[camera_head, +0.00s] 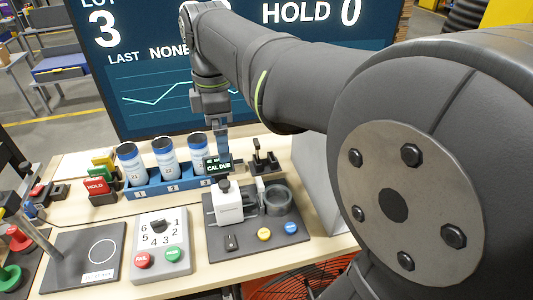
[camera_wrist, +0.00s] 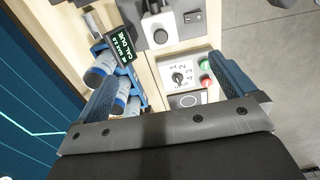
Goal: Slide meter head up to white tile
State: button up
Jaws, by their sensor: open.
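The meter head (camera_head: 228,208) is a white block with a black knob on top, on a dark base plate (camera_head: 253,238) right of centre. It also shows in the wrist view (camera_wrist: 159,32), at the upper middle. A small display (camera_head: 218,166) reading "CAL DUE" stands just behind it. I cannot make out a white tile for certain in either view. My gripper (camera_head: 223,148) points down above and behind the meter head, near the display. In the wrist view my gripper (camera_wrist: 165,95) has its blue fingers wide apart with nothing between them.
Several printed cans (camera_head: 165,158) stand in a blue rack (camera_head: 160,190) left of the display. A dark ring-shaped holder (camera_head: 279,198) is right of the meter head. A dial box (camera_head: 160,240) with red and green buttons stands front left. A grey panel edge bounds the right.

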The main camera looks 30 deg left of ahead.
aim_at(224, 183)
jog(key=shift+r, duration=1)
jog(key=c, duration=1.1)
jog(key=f+n, duration=0.3)
jog(key=f, duration=0.2)
jog(key=f+n, duration=0.3)
jog(key=f, duration=0.2)
jog(key=f+n, duration=0.3)
jog(key=f, duration=0.2)
jog(key=shift+s+a+f, duration=0.25)
jog(key=shift+f, duration=0.1)
grip_shut()
